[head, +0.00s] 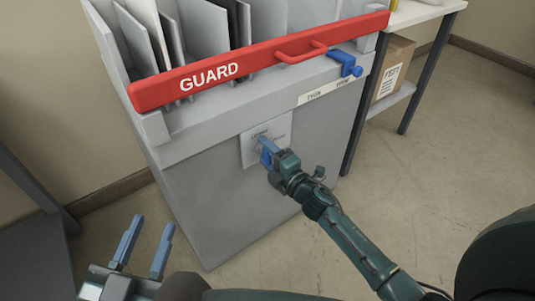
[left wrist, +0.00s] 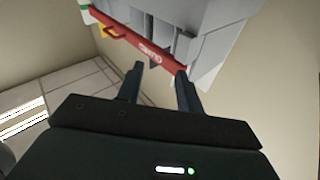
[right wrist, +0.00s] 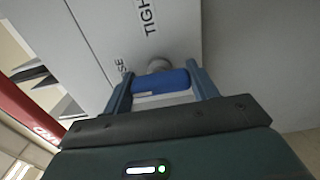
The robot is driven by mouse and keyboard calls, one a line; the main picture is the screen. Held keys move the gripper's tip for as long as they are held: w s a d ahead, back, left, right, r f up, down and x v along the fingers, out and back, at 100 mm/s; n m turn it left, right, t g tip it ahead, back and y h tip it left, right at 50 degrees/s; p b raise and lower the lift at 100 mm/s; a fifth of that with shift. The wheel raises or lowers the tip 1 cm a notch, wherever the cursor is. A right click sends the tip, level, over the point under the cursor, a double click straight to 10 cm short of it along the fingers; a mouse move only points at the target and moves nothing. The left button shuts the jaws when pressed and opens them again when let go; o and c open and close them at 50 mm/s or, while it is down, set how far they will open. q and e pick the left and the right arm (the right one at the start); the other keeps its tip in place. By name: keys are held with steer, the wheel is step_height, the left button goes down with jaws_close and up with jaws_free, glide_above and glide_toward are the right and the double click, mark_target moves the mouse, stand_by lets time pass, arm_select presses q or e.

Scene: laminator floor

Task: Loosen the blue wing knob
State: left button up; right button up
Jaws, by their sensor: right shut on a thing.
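The blue wing knob (right wrist: 162,82) sits on a round grey stem in front of a white label plate (right wrist: 140,35). The plate's lettering is partly readable as "TIGH" and "SE". My right gripper (right wrist: 162,84) has a finger on each side of the knob and is shut on it. In the head view my right gripper (head: 268,153) reaches the plate on the grey cabinet's front (head: 230,205) and mostly hides the knob. My left gripper (head: 152,224) is open and empty, low and left of the cabinet. Its spread fingers also show in the left wrist view (left wrist: 160,70).
A red GUARD bar (head: 220,72) with a handle crosses the cabinet's top front, before upright grey plates. A blue clamp-like part (head: 345,64) sits by its right end. A shelf holds a cardboard box (head: 393,66). Floor to the right (head: 440,150) is clear.

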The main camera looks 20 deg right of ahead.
steer(key=o, duration=1)
steer(key=shift+c, duration=0.2)
steer(key=p+v, duration=0.2)
steer(key=v, duration=1.1)
steer(key=shift+s, duration=0.15)
